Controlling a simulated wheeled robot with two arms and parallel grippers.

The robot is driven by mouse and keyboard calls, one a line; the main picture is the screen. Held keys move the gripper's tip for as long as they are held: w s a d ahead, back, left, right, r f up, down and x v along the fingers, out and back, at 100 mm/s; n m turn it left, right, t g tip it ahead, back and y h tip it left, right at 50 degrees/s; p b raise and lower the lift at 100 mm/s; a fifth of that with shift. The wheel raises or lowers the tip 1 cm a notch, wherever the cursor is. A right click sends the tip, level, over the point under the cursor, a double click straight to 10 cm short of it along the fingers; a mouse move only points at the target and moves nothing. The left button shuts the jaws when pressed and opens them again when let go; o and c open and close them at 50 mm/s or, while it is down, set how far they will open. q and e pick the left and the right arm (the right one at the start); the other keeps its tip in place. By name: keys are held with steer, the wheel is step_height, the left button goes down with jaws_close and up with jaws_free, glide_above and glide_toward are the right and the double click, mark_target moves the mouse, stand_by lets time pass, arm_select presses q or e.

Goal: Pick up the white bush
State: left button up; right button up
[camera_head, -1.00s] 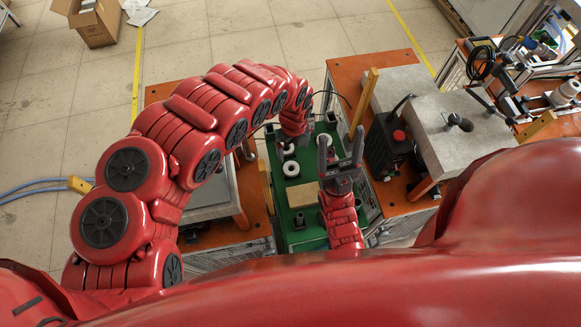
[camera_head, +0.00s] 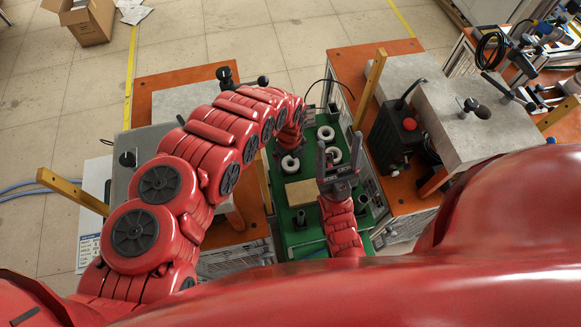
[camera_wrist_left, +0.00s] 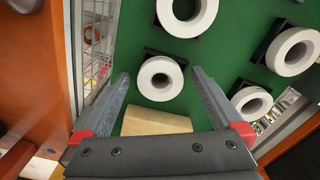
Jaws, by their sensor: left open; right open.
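Several white ring-shaped bushes sit on dark holders on a green board (camera_head: 300,238). One white bush (camera_wrist_left: 160,78) lies ahead between the fingertips of my left gripper (camera_wrist_left: 160,88) in the left wrist view; it appears to be the near-left bush (camera_head: 290,163) in the head view. The fingers are open and hold nothing. Other bushes show in the head view (camera_head: 326,133) and further right in the left wrist view (camera_wrist_left: 293,50). My right gripper (camera_head: 339,160) is open and empty above the board's right side. My left forearm partly hides the left gripper in the head view.
A tan block (camera_head: 300,192) lies on the board below the near-left bush. Orange-topped benches (camera_head: 400,200) flank the board. A black box with a red button (camera_head: 409,124) stands right.

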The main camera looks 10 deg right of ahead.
arm_select(q)
steer(key=shift+r, duration=0.1)
steer(key=shift+c, duration=1.1)
jaws_close()
steer(key=shift+r, duration=0.55)
step_height(320, 180, up, 16)
steer(key=p, duration=0.7)
steer(key=shift+r, duration=0.15)
